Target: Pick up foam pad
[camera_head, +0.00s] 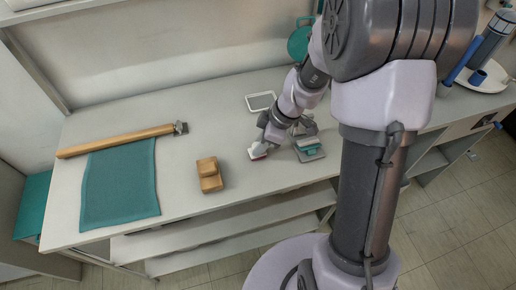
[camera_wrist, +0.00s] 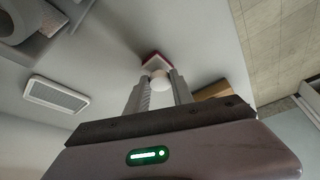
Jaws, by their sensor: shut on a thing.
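The foam pad appears to be the small white and red piece (camera_head: 257,153) at my gripper's tips, low over the bench top. In the wrist view its red-edged body (camera_wrist: 154,59) shows just beyond the fingers, with a pale rounded knob (camera_wrist: 160,79) between them. My gripper (camera_head: 262,143) points down at the bench's front part. In the wrist view my gripper (camera_wrist: 158,88) has its two grey fingers shut on the knob. I cannot tell whether the pad touches the bench. The fingers hide part of it.
A grey plate with a teal piece (camera_head: 308,147) stands close right of my gripper. A tan wooden block (camera_head: 209,174) is to the left. A white-framed flat panel (camera_head: 261,101) lies behind. A teal mat (camera_head: 120,185) and wooden rod (camera_head: 115,141) lie far left.

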